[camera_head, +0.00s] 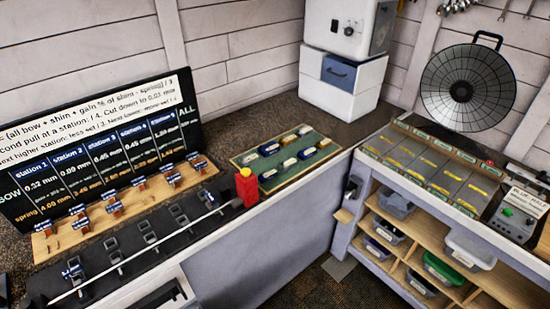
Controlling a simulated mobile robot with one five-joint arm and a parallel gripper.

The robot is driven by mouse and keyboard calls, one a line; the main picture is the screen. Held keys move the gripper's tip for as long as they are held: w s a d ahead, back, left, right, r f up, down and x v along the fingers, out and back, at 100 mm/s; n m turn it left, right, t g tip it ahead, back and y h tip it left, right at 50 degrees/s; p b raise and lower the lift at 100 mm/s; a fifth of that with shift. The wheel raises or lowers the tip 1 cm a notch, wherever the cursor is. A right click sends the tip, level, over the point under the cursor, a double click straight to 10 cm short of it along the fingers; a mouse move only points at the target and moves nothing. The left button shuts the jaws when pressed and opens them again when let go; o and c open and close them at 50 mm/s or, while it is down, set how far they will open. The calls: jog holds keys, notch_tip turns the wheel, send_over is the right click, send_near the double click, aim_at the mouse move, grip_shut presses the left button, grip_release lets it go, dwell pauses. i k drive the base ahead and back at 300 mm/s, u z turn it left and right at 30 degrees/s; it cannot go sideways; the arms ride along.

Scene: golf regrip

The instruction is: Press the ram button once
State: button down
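No button in the camera_head view can be read as the ram button. A red block with a yellow top and a small red cap (246,186) stands upright at the right end of the black bench fixture (128,262). A long thin pale shaft (160,248) lies along that fixture, with its right end near the red block. On the right bench, a grey control box (514,213) carries a small green spot (508,212) and a partly readable label. A small red knob (490,163) shows behind it. My gripper is not in view.
A lettered display board (95,150) stands behind a wooden rack (60,241) of several small tagged pieces. A green tray (243,159) holds blue and white blocks. A slotted panel (400,150) lies on the right bench, above shelves with bins (470,250). Floor lies between the benches.

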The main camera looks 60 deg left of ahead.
aim_at(245, 173)
jog(key=i, duration=0.4)
jog(key=u, duration=3.3)
jog(key=i, duration=0.1)
jog(key=z, duration=1.25)
jog(key=k, duration=0.2)
jog(key=u, duration=2.15)
jog(key=i, duration=1)
jog(key=u, duration=0.25)
jog(key=k, duration=0.85)
jog(key=z, duration=0.2)
jog(key=i, duration=0.85)
